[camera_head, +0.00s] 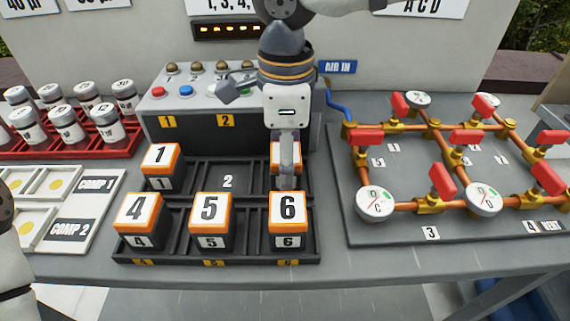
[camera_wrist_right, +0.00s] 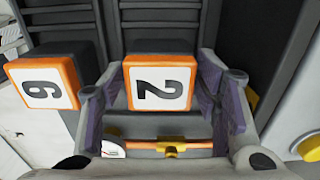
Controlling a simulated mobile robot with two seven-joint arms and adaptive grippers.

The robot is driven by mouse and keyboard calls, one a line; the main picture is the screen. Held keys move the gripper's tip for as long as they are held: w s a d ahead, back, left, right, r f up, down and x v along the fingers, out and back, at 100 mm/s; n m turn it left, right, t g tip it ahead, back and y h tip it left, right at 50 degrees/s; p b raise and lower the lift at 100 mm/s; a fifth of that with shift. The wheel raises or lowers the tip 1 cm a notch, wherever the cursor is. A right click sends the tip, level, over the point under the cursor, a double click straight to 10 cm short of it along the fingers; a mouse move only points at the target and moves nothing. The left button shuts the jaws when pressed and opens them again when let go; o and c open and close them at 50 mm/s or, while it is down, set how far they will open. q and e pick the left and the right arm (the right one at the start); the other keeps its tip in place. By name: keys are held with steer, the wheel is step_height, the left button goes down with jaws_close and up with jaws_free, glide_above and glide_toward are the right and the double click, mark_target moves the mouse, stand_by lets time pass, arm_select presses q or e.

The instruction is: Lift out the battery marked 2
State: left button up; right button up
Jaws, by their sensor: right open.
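The battery marked 2 (camera_wrist_right: 160,84) has an orange-rimmed white top. It stands in the back right slot of the black battery tray (camera_head: 220,259), behind the battery marked 6 (camera_head: 289,209). In the head view my right gripper (camera_head: 287,172) hides most of it. The right gripper comes down from above, with its open fingers on either side of the battery in the right wrist view (camera_wrist_right: 155,110). I cannot tell whether a finger touches it. The slot floor marked 2 (camera_head: 227,181), back middle, is empty. My left gripper is out of view.
Batteries marked 1 (camera_head: 161,158), 4 (camera_head: 138,212) and 5 (camera_head: 211,210) fill other slots. A control box (camera_head: 200,104) stands behind the tray. A pipe board with red valves (camera_head: 430,235) lies right. A red rack of jars (camera_head: 75,142) and a white compartment tray (camera_head: 100,200) lie left.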

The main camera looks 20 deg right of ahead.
steer(key=shift+r, duration=0.1)
steer(key=c, duration=1.2)
steer(key=shift+r, duration=0.1)
